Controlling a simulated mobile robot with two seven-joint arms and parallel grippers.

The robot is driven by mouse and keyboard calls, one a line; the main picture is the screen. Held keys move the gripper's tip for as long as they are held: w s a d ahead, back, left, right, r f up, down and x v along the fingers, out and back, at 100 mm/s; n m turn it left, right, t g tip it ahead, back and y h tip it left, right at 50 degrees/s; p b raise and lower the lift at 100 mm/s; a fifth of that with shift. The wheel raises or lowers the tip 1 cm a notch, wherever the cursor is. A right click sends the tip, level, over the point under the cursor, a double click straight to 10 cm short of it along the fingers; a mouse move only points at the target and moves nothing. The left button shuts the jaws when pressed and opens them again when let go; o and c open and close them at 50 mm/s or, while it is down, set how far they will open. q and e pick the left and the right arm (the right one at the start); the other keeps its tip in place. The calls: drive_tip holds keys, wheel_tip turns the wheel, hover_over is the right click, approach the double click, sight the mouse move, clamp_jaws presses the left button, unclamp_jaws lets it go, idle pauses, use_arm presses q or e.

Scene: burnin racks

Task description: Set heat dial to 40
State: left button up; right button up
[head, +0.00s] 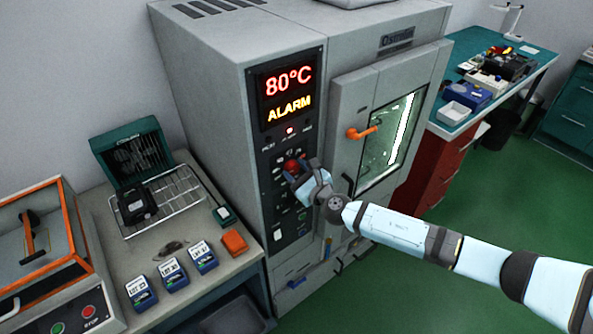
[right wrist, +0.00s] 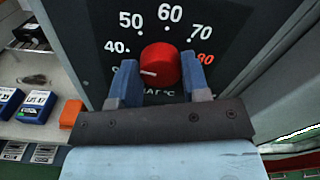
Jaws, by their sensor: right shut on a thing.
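The red heat dial (head: 291,166) is on the dark control panel of the grey cabinet, below a display reading 80°C and ALARM. In the right wrist view the dial (right wrist: 162,62) sits among printed marks 40, 50, 60, 70 and a red 80. A white line on its face lies toward the lower left, below the 40 mark. My right gripper (head: 302,176) reaches the panel from the right. In the right wrist view its blue fingers (right wrist: 162,78) are on both sides of the dial, shut on it. My left gripper is not in view.
At left, a bench holds a wire rack (head: 180,202), several blue labelled blocks (head: 172,275) and an orange block (head: 234,243). Green floor (head: 490,215) is open at right.

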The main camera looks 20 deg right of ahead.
drive_tip(key=o, duration=0.9)
drive_tip(key=b+v, duration=0.2)
drive_tip(key=v, duration=1.1)
drive_tip(key=shift+s+d, duration=0.1)
drive_tip(key=shift+s, duration=0.25)
